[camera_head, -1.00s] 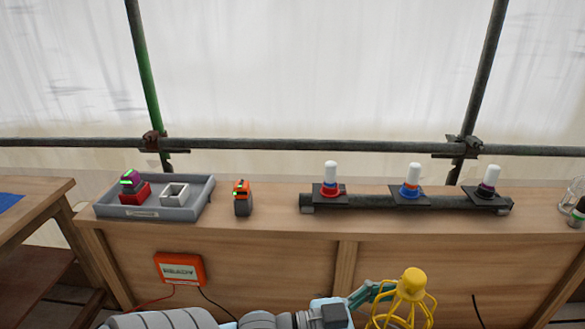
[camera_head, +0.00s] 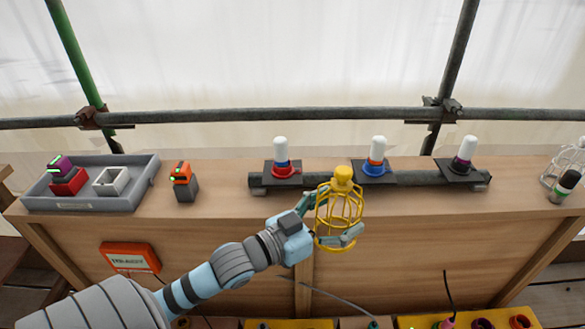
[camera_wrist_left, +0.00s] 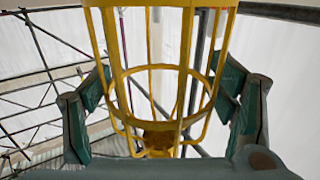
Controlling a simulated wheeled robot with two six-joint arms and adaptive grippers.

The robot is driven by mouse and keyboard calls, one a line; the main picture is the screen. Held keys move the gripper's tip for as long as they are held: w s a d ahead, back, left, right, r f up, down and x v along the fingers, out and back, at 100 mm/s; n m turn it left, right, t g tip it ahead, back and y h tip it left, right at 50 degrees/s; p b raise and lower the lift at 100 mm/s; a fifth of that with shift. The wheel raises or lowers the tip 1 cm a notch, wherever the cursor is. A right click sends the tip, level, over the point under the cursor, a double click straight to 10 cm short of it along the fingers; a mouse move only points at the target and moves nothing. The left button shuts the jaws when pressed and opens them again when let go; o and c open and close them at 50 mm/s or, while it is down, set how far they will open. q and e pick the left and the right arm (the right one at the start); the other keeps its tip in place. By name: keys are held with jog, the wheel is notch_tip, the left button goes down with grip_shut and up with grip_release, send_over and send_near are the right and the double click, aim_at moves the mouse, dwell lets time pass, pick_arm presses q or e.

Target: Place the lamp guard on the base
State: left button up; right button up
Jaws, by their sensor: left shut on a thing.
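The yellow wire lamp guard (camera_head: 340,187) is held upright by my left gripper (camera_head: 337,217), in front of the bench edge. In the left wrist view the guard (camera_wrist_left: 188,75) stands between the two green fingers of the gripper (camera_wrist_left: 163,100). Three lamps with white bulbs stand on dark square plates along a dark pipe: a left lamp with red and blue rings (camera_head: 281,160), a middle one with orange and blue rings (camera_head: 377,157), and a right one with purple and black rings (camera_head: 464,158). The guard is apart from all three. My right gripper is out of view.
A grey tray (camera_head: 148,180) with a red and a white box stands at the bench's left. An orange-topped device (camera_head: 182,180) stands beside it. A clear wire cage (camera_head: 568,160) and a dark bottle (camera_head: 565,187) are at the right end. Scaffold pipes (camera_head: 270,114) run behind.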

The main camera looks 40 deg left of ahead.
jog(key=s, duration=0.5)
pick_arm(q)
jog(key=w+a+r+n+g+y, duration=0.1)
jog(key=w+a+r+n+y, duration=0.25)
jog(key=a+r+y, duration=0.35)
jog(key=w+a+r+n+y, duration=0.3)
jog(key=w+a+r, duration=0.15)
jog(key=a, duration=0.45)
jog(key=w+a+r+n+g+y, duration=0.1)
jog(key=w+a+r+n+y, duration=0.25)
jog(key=a+r+y, duration=0.35)
jog(key=h+b, duration=0.2)
send_over(280, 154)
jog(key=w, duration=0.1)
jog(key=f, duration=0.7)
jog(key=shift+a, duration=0.4)
jog(key=f+b, duration=0.1)
jog(key=f, duration=0.3)
jog(key=f+b, duration=0.1)
jog(key=f, duration=0.4)
jog(key=f+b, duration=0.2)
jog(key=f, duration=0.2)
jog(key=shift+w+f, duration=0.2)
jog(key=shift+w, duration=0.05)
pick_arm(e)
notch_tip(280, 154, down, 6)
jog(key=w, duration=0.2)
